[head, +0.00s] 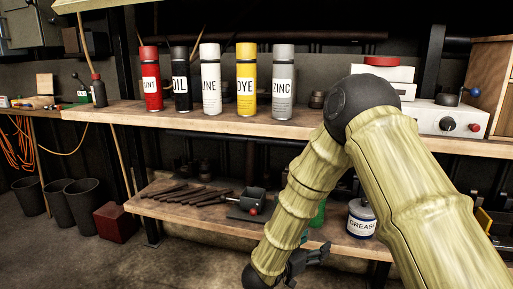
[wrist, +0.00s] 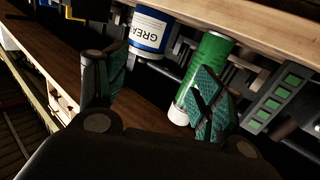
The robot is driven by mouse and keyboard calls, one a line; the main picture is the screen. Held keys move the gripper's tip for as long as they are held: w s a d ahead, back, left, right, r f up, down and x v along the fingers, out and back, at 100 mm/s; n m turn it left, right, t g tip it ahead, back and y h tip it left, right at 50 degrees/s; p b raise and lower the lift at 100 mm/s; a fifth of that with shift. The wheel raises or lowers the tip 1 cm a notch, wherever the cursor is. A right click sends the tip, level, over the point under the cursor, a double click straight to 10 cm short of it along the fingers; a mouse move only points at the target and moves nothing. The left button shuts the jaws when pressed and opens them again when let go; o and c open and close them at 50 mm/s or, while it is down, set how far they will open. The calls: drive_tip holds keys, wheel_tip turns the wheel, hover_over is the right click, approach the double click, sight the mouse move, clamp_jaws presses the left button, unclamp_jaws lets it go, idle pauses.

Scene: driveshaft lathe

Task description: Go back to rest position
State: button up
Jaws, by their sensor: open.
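My gripper (head: 308,258) hangs low at the end of my bent arm, in front of the lower shelf (head: 350,246) in the head view. In the wrist view my gripper (wrist: 158,88) has its two green-padded fingers spread apart, with nothing between them. A green and white can (wrist: 210,58) stands behind the right finger, which covers part of it; I cannot tell whether they touch. In the head view only a green sliver of this can (head: 319,213) shows beside my arm. A white and blue grease tin (head: 361,219) stands to its right.
Several spray cans, among them red (head: 150,77) and yellow (head: 246,80), stand on the upper shelf (head: 220,122). A white device (head: 430,117) with knobs sits at its right. Dark tools (head: 190,193) lie on the lower shelf. Black bins (head: 75,205) and a red box (head: 117,222) stand left.

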drive_tip(key=s+d+f+n+g+y, duration=0.1)
drive_tip(key=s+f+n+y, duration=0.4)
drive_tip(key=f, duration=0.7)
drive_tip(key=s+d+f+n+g+y, duration=0.15)
drive_tip(key=s+f+y, duration=0.25)
drive_tip(key=s+f, duration=0.6)
drive_tip(key=s+d+f+n+g+y, duration=0.15)
drive_tip(key=s+f+g, duration=0.4)
drive_tip(key=s, duration=0.85)
drive_tip(key=s+d+f+n+g+y, duration=0.1)
drive_tip(key=s+f+g+y, duration=0.2)
drive_tip(key=s+f, duration=0.85)
drive_tip(key=s+r+p, duration=0.2)
drive_tip(key=r+p, duration=1.4)
drive_tip(key=r, duration=0.2)
drive_tip(key=s+r+p, duration=0.1)
drive_tip(key=r+p, duration=1.6)
drive_tip(key=r, duration=0.2)
drive_tip(key=shift+s+r, duration=0.15)
drive_tip(key=shift+s, duration=0.25)
drive_tip(key=shift+d, duration=0.1)
